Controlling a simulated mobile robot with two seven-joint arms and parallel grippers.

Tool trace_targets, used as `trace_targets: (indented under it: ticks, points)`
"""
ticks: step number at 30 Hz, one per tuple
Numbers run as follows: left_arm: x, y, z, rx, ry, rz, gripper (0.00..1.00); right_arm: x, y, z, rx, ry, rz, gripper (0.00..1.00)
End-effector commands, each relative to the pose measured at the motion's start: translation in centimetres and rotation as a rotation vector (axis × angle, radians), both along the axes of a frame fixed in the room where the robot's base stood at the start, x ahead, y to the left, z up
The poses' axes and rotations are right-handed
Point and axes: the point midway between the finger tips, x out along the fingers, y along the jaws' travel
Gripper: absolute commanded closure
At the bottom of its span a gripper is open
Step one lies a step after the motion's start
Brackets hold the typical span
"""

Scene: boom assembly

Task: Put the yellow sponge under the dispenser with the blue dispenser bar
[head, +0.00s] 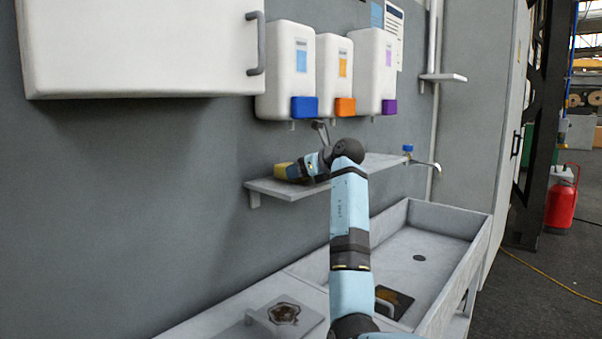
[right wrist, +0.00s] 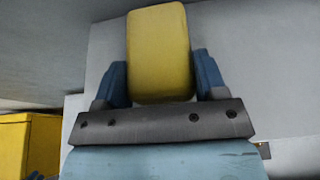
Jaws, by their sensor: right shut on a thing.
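The yellow sponge (head: 281,172) is at the left part of the grey wall shelf (head: 262,188), below the dispenser with the blue bar. My right gripper (head: 297,169) is shut on it; the right wrist view shows the sponge (right wrist: 159,52) between the two blue fingers (right wrist: 160,78). I cannot tell whether the sponge rests on the shelf or is held just above it. The white dispenser (head: 287,68) has a blue dispenser bar (head: 304,107) at its bottom. My left gripper is not in view.
Two more white dispensers have an orange bar (head: 345,107) and a purple bar (head: 389,106). A white cabinet (head: 140,45) hangs at upper left. A sink (head: 440,240) lies below the shelf. A small blue-topped object (head: 408,149) is at the shelf's right end.

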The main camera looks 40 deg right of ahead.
Motion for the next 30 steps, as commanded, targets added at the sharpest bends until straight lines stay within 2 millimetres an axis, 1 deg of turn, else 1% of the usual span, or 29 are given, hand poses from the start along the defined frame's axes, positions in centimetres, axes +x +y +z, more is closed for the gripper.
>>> trace_targets:
  ticks: [2,9,12,13,16,26,28,30]
  points:
    - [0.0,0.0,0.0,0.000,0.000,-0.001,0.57,0.3,0.1,-0.1,0.002,-0.002,0.001,0.61]
    - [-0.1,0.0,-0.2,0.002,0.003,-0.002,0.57,0.3,0.0,-0.1,-0.001,-0.001,0.000,0.61]
    - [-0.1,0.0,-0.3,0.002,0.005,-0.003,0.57,0.3,0.0,-0.5,0.000,0.000,0.000,0.61]
    - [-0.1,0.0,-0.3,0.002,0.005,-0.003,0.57,0.3,0.0,-0.5,0.000,0.000,0.000,0.33]
    - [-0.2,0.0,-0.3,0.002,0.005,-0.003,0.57,0.3,0.0,-0.4,0.000,-0.001,0.000,0.10]
    - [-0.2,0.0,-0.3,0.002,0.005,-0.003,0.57,0.3,0.1,-0.1,0.001,-0.003,0.001,0.09]
    - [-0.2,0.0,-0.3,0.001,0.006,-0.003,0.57,-0.2,-0.1,0.1,-0.002,-0.002,-0.002,0.09]
    - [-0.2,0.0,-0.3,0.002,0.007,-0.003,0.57,-1.2,-0.3,0.5,-0.004,-0.001,-0.004,0.09]
